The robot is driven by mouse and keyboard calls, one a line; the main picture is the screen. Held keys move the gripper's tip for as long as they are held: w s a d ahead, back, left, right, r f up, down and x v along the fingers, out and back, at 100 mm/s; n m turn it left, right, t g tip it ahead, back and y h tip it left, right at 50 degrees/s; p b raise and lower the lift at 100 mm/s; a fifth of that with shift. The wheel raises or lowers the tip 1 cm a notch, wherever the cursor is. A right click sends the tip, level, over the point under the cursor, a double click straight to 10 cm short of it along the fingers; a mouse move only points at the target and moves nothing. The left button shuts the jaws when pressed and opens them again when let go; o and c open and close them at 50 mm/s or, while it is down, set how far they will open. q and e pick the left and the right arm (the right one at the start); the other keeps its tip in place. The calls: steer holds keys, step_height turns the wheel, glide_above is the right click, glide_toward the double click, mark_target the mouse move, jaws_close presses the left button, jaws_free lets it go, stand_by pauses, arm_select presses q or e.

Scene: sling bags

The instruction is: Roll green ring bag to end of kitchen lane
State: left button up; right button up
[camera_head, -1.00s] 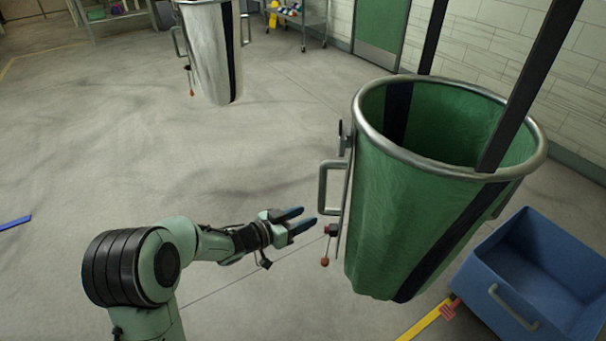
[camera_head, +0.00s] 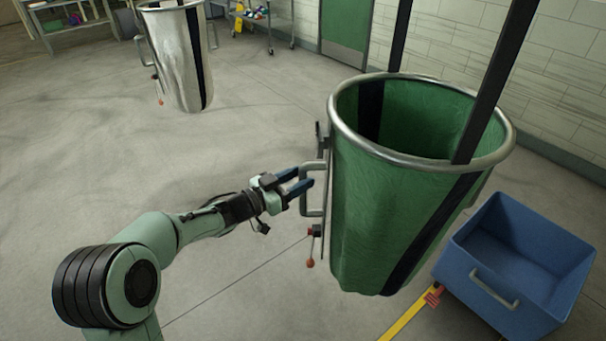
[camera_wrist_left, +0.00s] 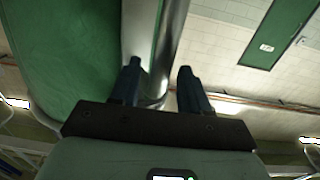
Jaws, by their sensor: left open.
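The green ring bag (camera_head: 385,210) hangs from dark straps, its round metal rim (camera_head: 340,125) open upward. On its left side is a grey D-shaped handle (camera_head: 304,206); a small red-tipped lever (camera_head: 310,262) hangs below it. My left gripper (camera_head: 307,178) is open at this handle, its dark fingers overlapping it in the head view. In the left wrist view, a metal bar (camera_wrist_left: 168,45) runs between the two open fingertips (camera_wrist_left: 159,72), with the green bag (camera_wrist_left: 65,55) to the left. I cannot tell whether the fingers touch the bar. My right gripper is not in view.
A blue wheeled bin (camera_head: 510,270) stands right of the bag, near a yellow floor line (camera_head: 408,315). A cart (camera_head: 265,20) and a green door (camera_head: 345,35) are behind. The floor at left is clear.

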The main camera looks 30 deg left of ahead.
arm_select(q)
steer(key=shift+x, duration=0.9)
steer(key=shift+c, duration=0.4)
jaws_close()
steer(key=shift+w, duration=0.1)
